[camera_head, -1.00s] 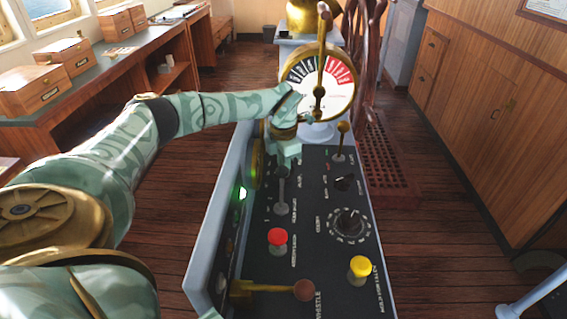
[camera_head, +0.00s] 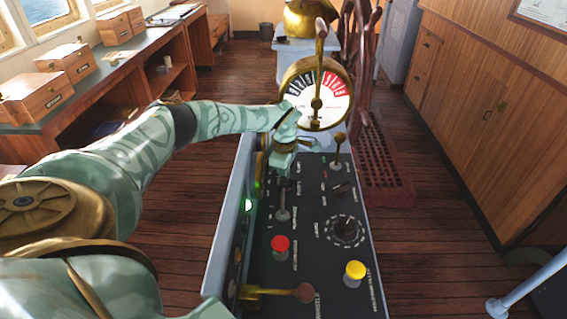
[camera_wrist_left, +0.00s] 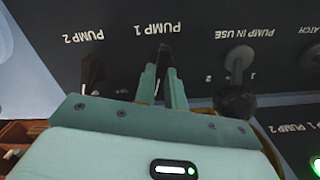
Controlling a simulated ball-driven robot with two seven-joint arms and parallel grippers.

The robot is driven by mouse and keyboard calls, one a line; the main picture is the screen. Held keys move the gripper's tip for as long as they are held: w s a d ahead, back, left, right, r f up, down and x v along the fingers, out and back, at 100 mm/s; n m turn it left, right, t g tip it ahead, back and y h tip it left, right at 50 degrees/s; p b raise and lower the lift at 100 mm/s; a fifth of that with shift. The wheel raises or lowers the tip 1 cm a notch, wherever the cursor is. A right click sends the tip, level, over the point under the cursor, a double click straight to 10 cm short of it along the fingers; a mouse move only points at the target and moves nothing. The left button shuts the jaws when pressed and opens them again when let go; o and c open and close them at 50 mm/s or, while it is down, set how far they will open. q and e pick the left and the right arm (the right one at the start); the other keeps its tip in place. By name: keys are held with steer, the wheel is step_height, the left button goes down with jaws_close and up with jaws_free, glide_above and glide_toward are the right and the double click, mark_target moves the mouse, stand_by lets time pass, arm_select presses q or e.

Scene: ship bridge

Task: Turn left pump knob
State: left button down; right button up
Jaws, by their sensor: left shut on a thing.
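The left pump knob (camera_wrist_left: 166,56), dark and labelled PUMP 1, is between the fingers of my left gripper (camera_wrist_left: 163,74) in the wrist view. The gripper is shut on it, and the fingers hide most of it. The dark PUMP 2 knob (camera_wrist_left: 93,69) stands beside it, to the left in this upside-down view. In the head view my left gripper (camera_head: 282,168) is at the far left part of the black control panel (camera_head: 315,268); its wrist hides the knob there. My right gripper is not in view.
A black-ended PUMP IN USE lever (camera_wrist_left: 236,98) stands close to the gripper. On the panel are a red button (camera_head: 281,244), a yellow button (camera_head: 355,270), a round dial (camera_head: 345,230) and a brass whistle lever (camera_head: 304,292). A telegraph dial (camera_head: 318,97) rises behind.

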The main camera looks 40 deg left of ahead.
arm_select(q)
steer(key=shift+r+m+p, duration=0.1)
steer(key=shift+m+p, duration=0.2)
steer(key=shift+m, duration=0.8)
steer(key=c, duration=1.5)
jaws_free()
steer(key=shift+o, duration=0.2)
steer(key=shift+r, duration=0.15)
step_height(320, 180, up, 16)
steer(key=p, duration=0.2)
steer(key=shift+p, duration=0.4)
